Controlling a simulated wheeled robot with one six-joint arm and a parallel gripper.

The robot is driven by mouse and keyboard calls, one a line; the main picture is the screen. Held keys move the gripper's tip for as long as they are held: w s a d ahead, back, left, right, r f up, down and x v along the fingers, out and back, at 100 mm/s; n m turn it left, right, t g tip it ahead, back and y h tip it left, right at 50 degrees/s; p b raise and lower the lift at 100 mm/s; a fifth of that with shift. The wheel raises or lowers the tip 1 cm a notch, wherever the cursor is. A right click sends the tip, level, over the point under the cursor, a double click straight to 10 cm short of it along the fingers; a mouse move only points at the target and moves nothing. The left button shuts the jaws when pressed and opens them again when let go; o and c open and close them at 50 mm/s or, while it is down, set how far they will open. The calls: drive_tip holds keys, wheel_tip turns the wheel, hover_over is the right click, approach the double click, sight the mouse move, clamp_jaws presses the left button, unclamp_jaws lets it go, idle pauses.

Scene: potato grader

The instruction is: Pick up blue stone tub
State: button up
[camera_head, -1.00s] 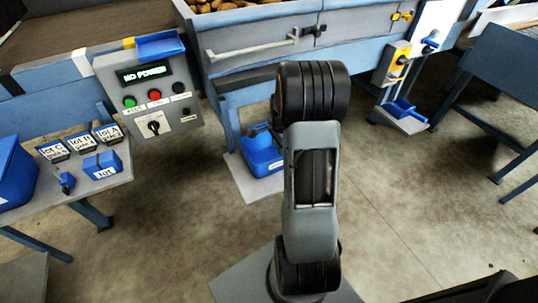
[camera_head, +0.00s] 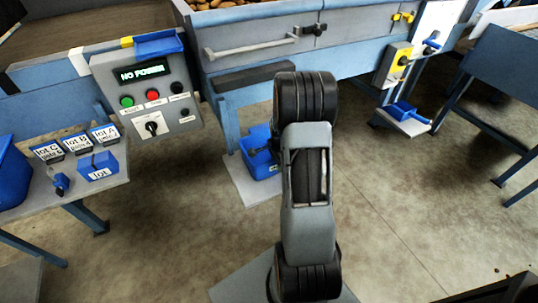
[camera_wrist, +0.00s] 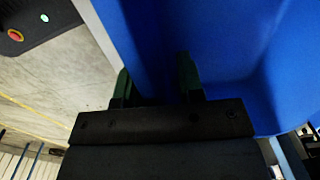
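The blue stone tub (camera_head: 262,166) stands on a low grey plate under the machine, partly hidden behind my arm. In the wrist view a large blue surface, which looks like the tub (camera_wrist: 245,50), fills the upper middle and right. My gripper (camera_wrist: 153,72) is close against it, with its two dark green fingers apart. The left finger is at the blue edge and the right finger is in front of the blue surface. Blue shows between them. I cannot tell whether either finger touches it. In the head view my gripper is hidden behind my arm.
A control box (camera_head: 145,90) reading "NO POWER" stands left of the tub. A side table (camera_head: 100,192) at left holds lot cards and a blue block. The floor (camera_head: 390,210) at right is clear.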

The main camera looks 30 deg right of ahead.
clamp_jaws()
drive_tip(key=shift+r, duration=0.15)
idle(0.4)
